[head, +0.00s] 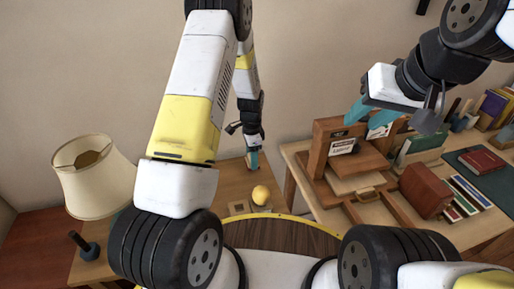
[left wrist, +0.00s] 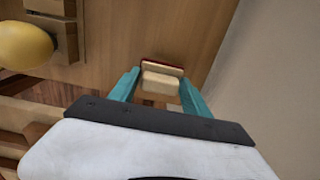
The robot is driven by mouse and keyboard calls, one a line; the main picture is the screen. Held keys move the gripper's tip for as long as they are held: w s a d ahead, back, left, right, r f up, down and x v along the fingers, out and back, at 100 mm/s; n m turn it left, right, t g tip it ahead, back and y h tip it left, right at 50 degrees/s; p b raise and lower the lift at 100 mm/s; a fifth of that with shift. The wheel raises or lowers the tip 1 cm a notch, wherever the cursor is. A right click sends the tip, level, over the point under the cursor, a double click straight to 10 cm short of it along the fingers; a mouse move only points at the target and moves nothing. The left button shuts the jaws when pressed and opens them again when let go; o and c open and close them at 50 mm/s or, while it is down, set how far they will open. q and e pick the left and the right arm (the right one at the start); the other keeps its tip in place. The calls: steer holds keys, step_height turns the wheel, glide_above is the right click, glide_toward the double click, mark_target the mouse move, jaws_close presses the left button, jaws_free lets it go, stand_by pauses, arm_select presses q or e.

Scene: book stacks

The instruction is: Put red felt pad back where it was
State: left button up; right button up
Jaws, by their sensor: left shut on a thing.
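The red felt pad (left wrist: 160,64) shows in the left wrist view as a thin dark red edge along a small cream block (left wrist: 161,81). My left gripper (left wrist: 157,92) has its teal fingers on either side of this block and is shut on it. In the head view my left gripper (head: 252,160) is low over the back of the small wooden table, behind a yellow ball (head: 261,194). I cannot tell whether the pad touches the wood. My right gripper (head: 370,119) is open, beside the upright wooden board with labels at the right-hand table.
The yellow ball also shows in the left wrist view (left wrist: 24,45), next to a wooden holder (left wrist: 64,36). A lamp (head: 93,175) stands at the left.

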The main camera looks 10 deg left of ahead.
arm_select(q)
steer(key=shift+s+f, duration=0.1)
steer(key=shift+f, duration=1.6)
steer(key=shift+f, duration=0.1)
steer(key=o, duration=1.4)
steer(key=shift+o, duration=0.2)
